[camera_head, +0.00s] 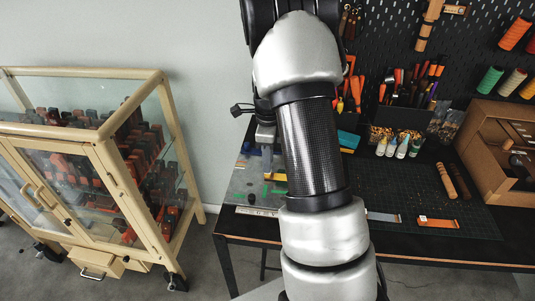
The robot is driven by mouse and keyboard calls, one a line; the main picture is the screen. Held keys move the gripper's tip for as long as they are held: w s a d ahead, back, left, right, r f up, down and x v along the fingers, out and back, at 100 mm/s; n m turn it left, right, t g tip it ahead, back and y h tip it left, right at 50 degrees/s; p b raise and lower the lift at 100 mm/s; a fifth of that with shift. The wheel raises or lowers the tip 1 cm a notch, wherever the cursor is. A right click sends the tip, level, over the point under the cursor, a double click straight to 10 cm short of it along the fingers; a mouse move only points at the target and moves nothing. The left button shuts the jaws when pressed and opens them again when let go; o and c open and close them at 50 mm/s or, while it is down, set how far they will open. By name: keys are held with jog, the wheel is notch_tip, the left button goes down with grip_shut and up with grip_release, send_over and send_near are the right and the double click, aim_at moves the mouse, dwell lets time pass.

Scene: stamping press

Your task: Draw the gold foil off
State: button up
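My gripper is not in view; my own arm runs up the middle of the picture and leaves at the top. A small part of what looks like the stamping press (265,135) shows just left of the arm, with a black-ended lever sticking out to the left. The rest of it is hidden behind the arm. A short yellow-gold strip (275,178) lies below it on the bench, partly covered by the arm. I cannot tell whether this strip is the gold foil.
The black workbench (480,250) carries a green cutting mat (390,180), an orange-brown leather piece (438,222), two brown rolls (453,181), small bottles and a wooden box (475,145). A pegboard with tools stands behind. A glass-sided wooden cabinet (105,165) stands left, with a floor gap between.

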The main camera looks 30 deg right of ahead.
notch_tip(320, 180, down, 5)
jog(key=b, duration=0.2)
jog(key=shift+b, duration=0.3)
jog(key=shift+r+p, duration=0.45)
jog(key=shift+r, duration=0.1)
jog(key=c, duration=0.3)
grip_shut()
jog(key=shift+r, duration=0.1)
jog(key=shift+r, duration=0.1)
jog(key=shift+r+p, duration=0.4)
jog(key=shift+r, duration=0.1)
jog(key=shift+r+p, duration=1.15)
jog(key=shift+r, duration=0.5)
